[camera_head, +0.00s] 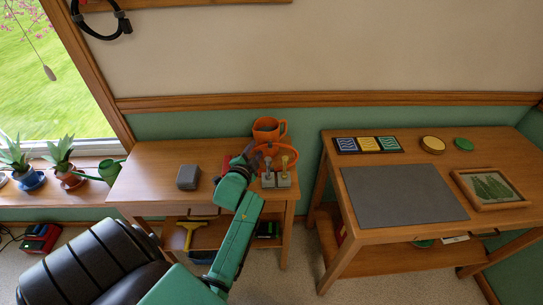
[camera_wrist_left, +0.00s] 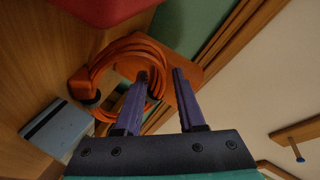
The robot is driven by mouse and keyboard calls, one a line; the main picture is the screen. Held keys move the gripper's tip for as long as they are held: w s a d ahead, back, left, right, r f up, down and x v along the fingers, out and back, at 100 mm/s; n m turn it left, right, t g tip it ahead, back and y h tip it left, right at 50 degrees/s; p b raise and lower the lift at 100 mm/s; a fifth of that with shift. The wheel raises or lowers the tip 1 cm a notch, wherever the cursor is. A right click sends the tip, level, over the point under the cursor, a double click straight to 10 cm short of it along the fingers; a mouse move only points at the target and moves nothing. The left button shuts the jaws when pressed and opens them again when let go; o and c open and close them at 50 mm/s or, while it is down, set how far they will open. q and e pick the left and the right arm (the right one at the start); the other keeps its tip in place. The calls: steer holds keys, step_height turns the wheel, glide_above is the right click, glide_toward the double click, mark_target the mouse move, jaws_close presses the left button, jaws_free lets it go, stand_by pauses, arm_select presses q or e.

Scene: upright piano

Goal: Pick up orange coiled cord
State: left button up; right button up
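In the left wrist view the cord (camera_wrist_left: 101,66) shows as a ring of several loops. My left gripper (camera_head: 251,152) is over the table at the cord's left side and partly hidden by its own arm. In the wrist view its two purple fingers (camera_wrist_left: 160,72) are apart, and the left one overlaps the right part of the coil. I cannot tell whether they touch it. My right gripper is not in view.
A grey stand with two knobs (camera_head: 276,180) is in front of the cord. A grey block (camera_head: 188,177) sits left on the small table (camera_head: 150,160). A second table (camera_head: 335,190) with a grey mat (camera_head: 404,194) stands right. A wall rail runs behind.

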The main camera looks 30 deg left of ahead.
arm_select(q)
steer(key=shift+s+d+r, duration=0.1)
steer(key=shift+s+r, duration=0.05)
jaws_close()
steer(key=shift+w+f, duration=0.25)
steer(key=shift+r, duration=0.25)
step_height(320, 180, up, 20)
steer(key=p, duration=0.2)
steer(key=shift+f+p, duration=0.2)
steer(key=shift+p, duration=0.1)
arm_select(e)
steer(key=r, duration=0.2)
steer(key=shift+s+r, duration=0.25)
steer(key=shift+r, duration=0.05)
